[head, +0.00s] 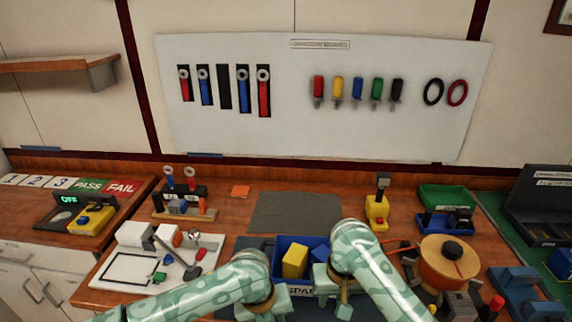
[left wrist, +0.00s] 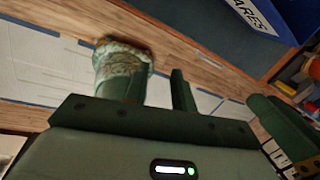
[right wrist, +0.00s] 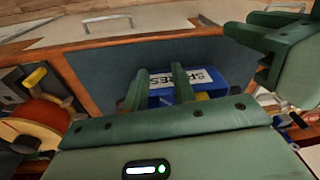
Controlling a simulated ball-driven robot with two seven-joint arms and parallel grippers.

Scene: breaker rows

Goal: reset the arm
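My right gripper (head: 333,296) is at the front middle of the bench, over the right side of the blue spares bin (head: 281,268). In the right wrist view its two fingers (right wrist: 160,88) stand apart, with the bin showing beyond and nothing held. My left gripper (head: 263,313) is low in the head view, at the bin's front left. In the left wrist view its fingers (left wrist: 155,90) appear apart and empty, one partly merged with a patterned arm link of mine. Both patterned arms reach in from the bottom edge.
The bin holds a yellow block (head: 294,262) and a blue block (head: 319,252). A white tray (head: 120,297) with small parts lies left, an orange reel (head: 449,262) right. A grey mat (head: 294,212) lies clear behind. A shadow board (head: 300,140) hangs on the wall.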

